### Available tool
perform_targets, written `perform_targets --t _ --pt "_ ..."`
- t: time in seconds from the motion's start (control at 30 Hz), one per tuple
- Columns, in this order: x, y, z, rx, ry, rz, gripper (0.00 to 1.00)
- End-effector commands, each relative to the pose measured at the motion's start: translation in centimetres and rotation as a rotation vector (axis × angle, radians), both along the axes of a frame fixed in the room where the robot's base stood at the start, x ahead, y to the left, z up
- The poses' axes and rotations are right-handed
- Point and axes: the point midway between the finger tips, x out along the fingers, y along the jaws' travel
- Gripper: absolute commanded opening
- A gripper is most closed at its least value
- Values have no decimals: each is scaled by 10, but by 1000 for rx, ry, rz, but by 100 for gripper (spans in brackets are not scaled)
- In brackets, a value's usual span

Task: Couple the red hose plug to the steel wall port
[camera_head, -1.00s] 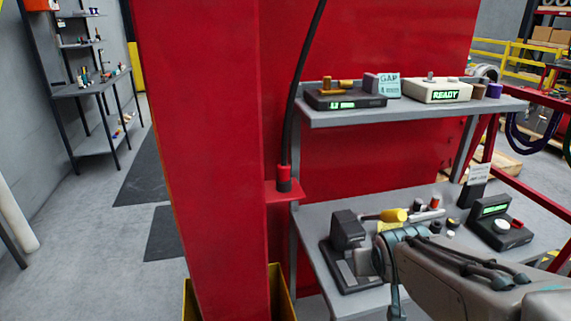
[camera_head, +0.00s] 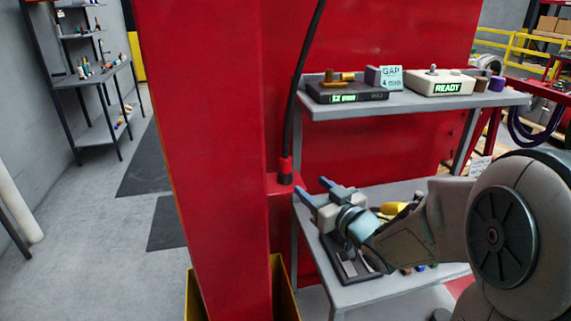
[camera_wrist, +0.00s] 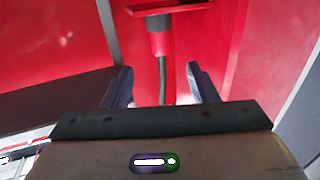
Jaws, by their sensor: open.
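The red hose plug (camera_head: 286,165) stands upright on a small red bracket (camera_head: 283,184) on the red column, with a black hose (camera_head: 300,80) rising from its top. My gripper (camera_head: 314,190) is open and empty, just right of the plug and close to it. In the wrist view the plug (camera_wrist: 160,24) hangs from the bracket (camera_wrist: 172,7) near the top of the picture, and its hose runs down. My open gripper (camera_wrist: 159,68) has a finger on either side of that hose line, with the plug beyond the tips. I cannot make out the steel wall port.
A grey shelf (camera_head: 412,98) with instruments stands right of the column. Below it, a grey bench (camera_head: 346,292) holds a dark device, partly hidden by my arm. A yellow bin (camera_head: 283,290) stands at the column's foot. The floor at left is open.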

Motion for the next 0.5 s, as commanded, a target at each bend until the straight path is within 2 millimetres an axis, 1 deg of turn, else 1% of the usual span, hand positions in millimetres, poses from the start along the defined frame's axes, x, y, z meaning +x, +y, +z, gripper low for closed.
perform_targets --t 0.2,0.3,0.4,0.5 --pt "34 24 1 1 3 1 53" --pt "48 33 2 0 1 0 53" --pt "57 39 1 0 2 -1 53" --pt "62 42 1 -1 1 -3 53"
